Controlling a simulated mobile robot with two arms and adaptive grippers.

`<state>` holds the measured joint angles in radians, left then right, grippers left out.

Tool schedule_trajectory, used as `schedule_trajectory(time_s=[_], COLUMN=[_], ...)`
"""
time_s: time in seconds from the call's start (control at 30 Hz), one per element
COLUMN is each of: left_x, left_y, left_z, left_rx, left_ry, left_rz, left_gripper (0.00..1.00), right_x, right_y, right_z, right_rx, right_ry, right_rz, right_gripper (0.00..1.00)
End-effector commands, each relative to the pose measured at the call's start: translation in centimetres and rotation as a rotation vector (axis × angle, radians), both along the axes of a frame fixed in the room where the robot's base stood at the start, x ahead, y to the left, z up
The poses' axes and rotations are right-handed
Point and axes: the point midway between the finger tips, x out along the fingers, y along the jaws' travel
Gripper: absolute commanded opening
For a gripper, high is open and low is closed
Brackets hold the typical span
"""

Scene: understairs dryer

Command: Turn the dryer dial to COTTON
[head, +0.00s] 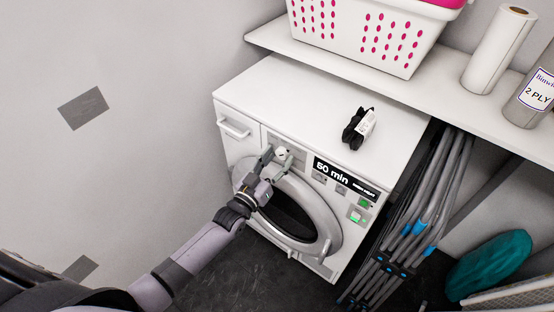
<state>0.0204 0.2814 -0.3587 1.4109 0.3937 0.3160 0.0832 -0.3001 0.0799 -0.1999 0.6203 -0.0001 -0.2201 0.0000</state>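The white dryer (300,110) stands against the wall, with a round door (325,225) on its front. The dial's marks are too small to read. My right gripper is not in view.
A black cable bundle with a white tag (358,128) lies on the dryer top. A shelf (430,80) above holds a white basket (350,32) and paper rolls (497,50). Folded racks (410,225) lean right of the dryer. A drawer handle (234,129) protrudes left of the dial.

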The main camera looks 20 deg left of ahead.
Motion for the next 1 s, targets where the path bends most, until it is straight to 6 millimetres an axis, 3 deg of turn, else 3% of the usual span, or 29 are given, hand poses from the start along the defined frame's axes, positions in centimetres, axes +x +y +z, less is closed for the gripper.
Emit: schedule_trajectory(time_s=[0.4,0.8,1.0], left_x=[-0.7,-8.2,-10.8], left_y=[0.2,2.2,2.9], left_z=[-0.1,-0.8,-1.0], left_rx=[0.0,0.001,-0.001], left_ry=[0.0,0.003,0.001], left_rz=[0.0,-0.001,0.001], left_gripper=[0.52,0.52,0.52], right_x=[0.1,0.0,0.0], right_y=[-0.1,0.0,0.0], right_z=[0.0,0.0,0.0], right_rx=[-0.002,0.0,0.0], right_ry=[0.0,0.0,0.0], right_rz=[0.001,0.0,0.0], right_gripper=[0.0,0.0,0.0])
